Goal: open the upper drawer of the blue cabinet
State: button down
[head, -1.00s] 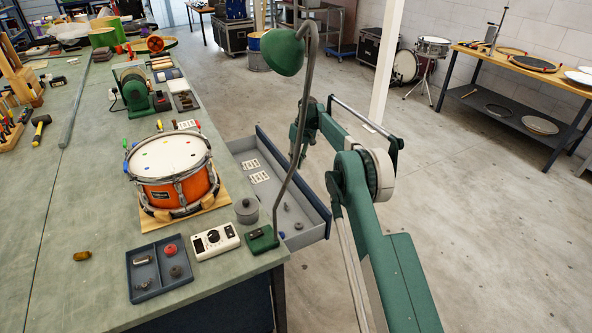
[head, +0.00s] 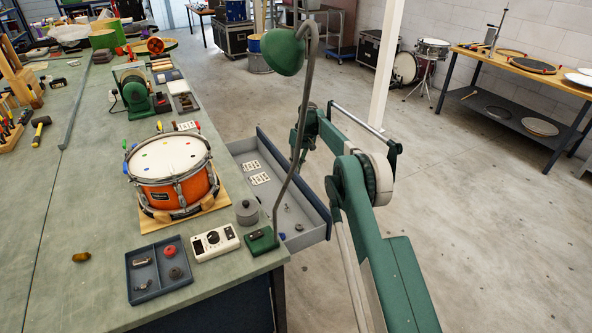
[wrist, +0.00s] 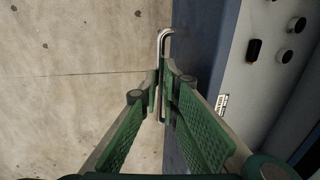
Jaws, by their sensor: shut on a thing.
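The drawer (head: 312,196) of the blue cabinet stands pulled out from under the right edge of the bench in the head view. White cards and small dark parts lie on its pale floor. In the wrist view its blue front (wrist: 206,60) runs down beside my gripper, with the inside to the right. My gripper (wrist: 163,88) is shut on the metal bar handle (wrist: 166,36), whose bent end shows past the fingertips.
A green lamp (head: 283,52) on a curved stem rises from the bench corner, in front of the drawer in the head view. An orange drum (head: 172,180), a white control box (head: 214,243) and a divided tray (head: 140,290) stand on the bench. Concrete floor right of the drawer is clear.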

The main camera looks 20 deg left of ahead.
jog(key=shift+w+d+p, duration=0.3)
jog(key=shift+w+d, duration=1.1)
jog(key=shift+w, duration=0.05)
jog(key=c, duration=2.9)
grip_release()
jog(key=shift+o, duration=0.2)
jog(key=shift+r, duration=0.1)
notch_tip(320, 180, up, 12)
jog(key=w+d, duration=0.1)
jog(key=shift+w+d+f, duration=0.2)
jog(key=shift+w+d, duration=0.1)
